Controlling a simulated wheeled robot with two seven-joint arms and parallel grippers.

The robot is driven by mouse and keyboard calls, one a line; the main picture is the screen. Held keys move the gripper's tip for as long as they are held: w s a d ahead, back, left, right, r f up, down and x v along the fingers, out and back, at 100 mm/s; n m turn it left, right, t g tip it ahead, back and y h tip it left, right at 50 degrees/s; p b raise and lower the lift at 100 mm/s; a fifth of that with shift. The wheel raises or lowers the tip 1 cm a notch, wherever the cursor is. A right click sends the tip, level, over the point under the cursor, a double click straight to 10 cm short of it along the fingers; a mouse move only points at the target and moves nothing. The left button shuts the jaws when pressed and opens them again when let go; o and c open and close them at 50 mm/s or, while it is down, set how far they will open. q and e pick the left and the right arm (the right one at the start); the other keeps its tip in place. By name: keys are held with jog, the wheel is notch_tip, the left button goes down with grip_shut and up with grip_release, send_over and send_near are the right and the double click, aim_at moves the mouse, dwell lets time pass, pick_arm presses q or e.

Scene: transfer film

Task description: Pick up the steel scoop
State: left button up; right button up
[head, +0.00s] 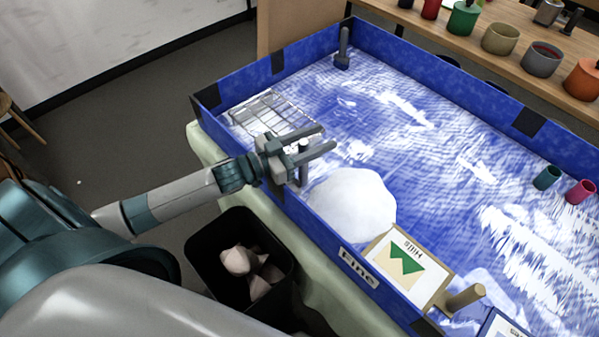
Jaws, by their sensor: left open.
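My left gripper (328,137) is open over the near left wall of the blue sand tray (276,205), its two fingers pointing right. A grey upright post (303,170) with a paler top shows at the fingers, beside the white mound; it looks like a handle, perhaps the steel scoop's. Its top appears between the two fingers, and I cannot tell whether they touch it. Its lower end is not clear. Another dark grey upright-handled tool (343,48) stands in the tray's far left corner, apart from the gripper. My right gripper is not in view.
A white mound (352,203) lies right of the gripper, and a wire grid (268,114) lies behind it. A framed hill card (408,266) stands at the near wall. A black bin (238,215) is below my arm. Small cups (547,177) stand at the right.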

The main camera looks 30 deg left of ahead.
pick_arm(q)
jog(key=shift+w, duration=0.1)
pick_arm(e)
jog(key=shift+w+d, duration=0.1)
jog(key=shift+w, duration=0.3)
pick_arm(q)
grip_shut()
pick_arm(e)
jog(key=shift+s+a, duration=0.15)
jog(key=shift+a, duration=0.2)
pick_arm(q)
jog(key=shift+r, duration=0.1)
